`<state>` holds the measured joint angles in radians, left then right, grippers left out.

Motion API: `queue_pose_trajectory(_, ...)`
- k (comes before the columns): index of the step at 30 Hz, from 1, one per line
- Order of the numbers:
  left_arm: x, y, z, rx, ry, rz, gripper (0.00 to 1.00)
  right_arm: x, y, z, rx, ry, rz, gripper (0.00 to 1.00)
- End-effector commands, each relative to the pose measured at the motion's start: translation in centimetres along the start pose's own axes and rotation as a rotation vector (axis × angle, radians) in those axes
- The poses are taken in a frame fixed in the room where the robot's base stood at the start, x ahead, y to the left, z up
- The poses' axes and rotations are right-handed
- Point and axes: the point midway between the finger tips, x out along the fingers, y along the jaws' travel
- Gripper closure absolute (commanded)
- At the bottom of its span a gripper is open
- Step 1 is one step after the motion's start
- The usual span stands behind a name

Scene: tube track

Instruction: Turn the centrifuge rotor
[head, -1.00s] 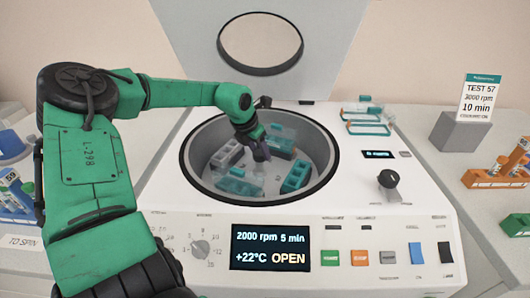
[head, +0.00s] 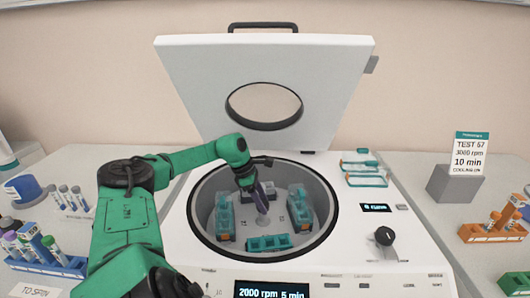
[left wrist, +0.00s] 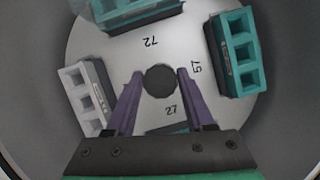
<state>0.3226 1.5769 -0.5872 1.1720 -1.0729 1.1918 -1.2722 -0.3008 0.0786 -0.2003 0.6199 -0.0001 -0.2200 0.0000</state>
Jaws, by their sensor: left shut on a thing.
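The centrifuge rotor is a pale disc (left wrist: 125,62) with printed numbers and a round dark hub (left wrist: 160,80). In the head view it lies in the centrifuge's open round bowl. Teal buckets sit at its left (head: 224,215), right (head: 299,207) and front (head: 268,243), and a grey one sits at the back, partly behind my arm. The left wrist view shows the grey bucket (left wrist: 85,97) and a teal one (left wrist: 236,50). My left gripper (head: 262,217) points down into the bowl, its purple fingers shut on the hub. My right gripper is out of view.
The centrifuge lid (head: 325,85) stands raised behind the bowl. A control knob (head: 385,236) and teal-framed items (head: 365,180) are on the right of the housing. Tube racks stand left (head: 45,258) and right (head: 490,231), with a sign (head: 469,155) behind.

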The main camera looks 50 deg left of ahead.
Motion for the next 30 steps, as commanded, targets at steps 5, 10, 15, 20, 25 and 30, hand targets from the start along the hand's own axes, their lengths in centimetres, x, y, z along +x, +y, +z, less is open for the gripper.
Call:
queue_pose_trajectory(5,-0.06,0.14,0.15,0.098,-0.006,-0.037,1.0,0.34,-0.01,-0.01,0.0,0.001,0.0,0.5)
queue_pose_trajectory(10,-0.11,0.12,0.13,0.16,-0.003,-0.063,1.0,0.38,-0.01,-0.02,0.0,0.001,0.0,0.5)
queue_pose_trajectory(15,-0.17,0.16,0.09,0.189,-0.002,-0.074,1.0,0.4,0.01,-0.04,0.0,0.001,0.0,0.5)
queue_pose_trajectory(20,-0.21,0.18,0.08,0.196,-0.001,-0.075,1.0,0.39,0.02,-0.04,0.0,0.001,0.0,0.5)
queue_pose_trajectory(25,-0.25,0.2,0.06,0.195,0.0,-0.074,1.0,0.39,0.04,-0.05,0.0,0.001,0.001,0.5)
queue_pose_trajectory(30,-0.25,0.2,0.06,0.195,0.0,-0.074,0.17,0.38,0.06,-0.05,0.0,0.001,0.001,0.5)
